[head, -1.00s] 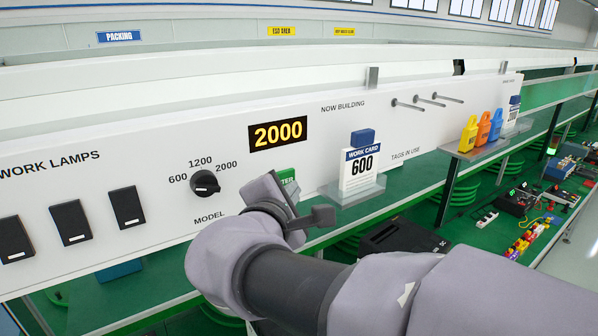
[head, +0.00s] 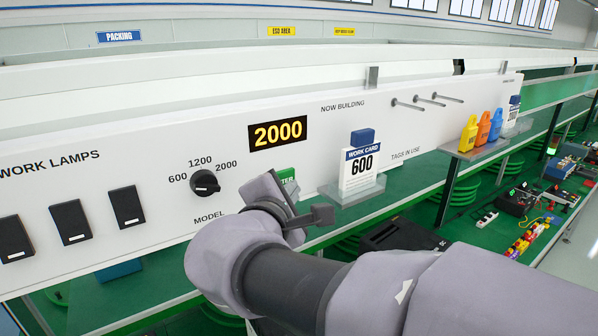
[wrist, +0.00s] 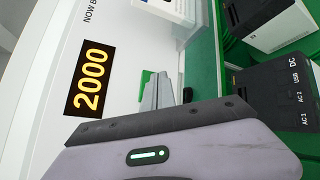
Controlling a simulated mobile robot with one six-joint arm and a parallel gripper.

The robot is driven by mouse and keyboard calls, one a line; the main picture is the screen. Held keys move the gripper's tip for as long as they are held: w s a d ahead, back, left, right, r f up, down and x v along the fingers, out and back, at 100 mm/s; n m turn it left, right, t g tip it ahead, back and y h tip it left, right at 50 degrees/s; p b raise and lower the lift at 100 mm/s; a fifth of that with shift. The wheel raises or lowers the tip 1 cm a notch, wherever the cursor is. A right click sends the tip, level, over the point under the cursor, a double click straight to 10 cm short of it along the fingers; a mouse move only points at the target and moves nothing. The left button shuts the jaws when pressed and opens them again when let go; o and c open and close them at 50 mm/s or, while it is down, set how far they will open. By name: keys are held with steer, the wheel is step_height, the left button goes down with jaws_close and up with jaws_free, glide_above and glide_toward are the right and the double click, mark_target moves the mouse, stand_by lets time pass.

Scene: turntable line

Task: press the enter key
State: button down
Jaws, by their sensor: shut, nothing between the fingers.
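The green enter key (head: 287,175) is on the white panel, right of the model dial and below the lit display. My arm covers most of it in the head view; only its upper right part with the letters "TER" shows. In the wrist view a green edge of the key (wrist: 147,75) shows just beyond the fingertips. My gripper (wrist: 155,92) is shut and empty, its fingers pointing at the key. In the head view my gripper (head: 280,190) overlaps the key. I cannot tell whether the fingertips touch it.
The display (head: 278,134) reads 2000, and the model dial (head: 205,183) sits left of it. Black lamp switches (head: 70,222) are further left. A work card reading 600 (head: 360,172) stands in a clear holder close to the right of my gripper. A black box (head: 400,238) is below.

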steer(key=shift+w+a, duration=0.2)
steer(key=shift+w, duration=0.15)
steer(key=shift+w+a, duration=0.2)
steer(key=shift+w, duration=0.1)
stand_by(0.7)
steer(key=shift+s+b, duration=0.1)
steer(key=shift+b, duration=0.3)
steer(key=shift+s+d+b, duration=0.3)
steer(key=shift+s+d, duration=0.15)
steer(key=shift+s, duration=0.15)
steer(key=shift+s+d+b, duration=0.35)
steer(key=shift+s+d, duration=0.35)
steer(key=shift+s, duration=0.35)
steer(key=shift+s+d+b, duration=0.35)
steer(key=shift+s+d, duration=0.35)
steer(key=shift+s, duration=0.3)
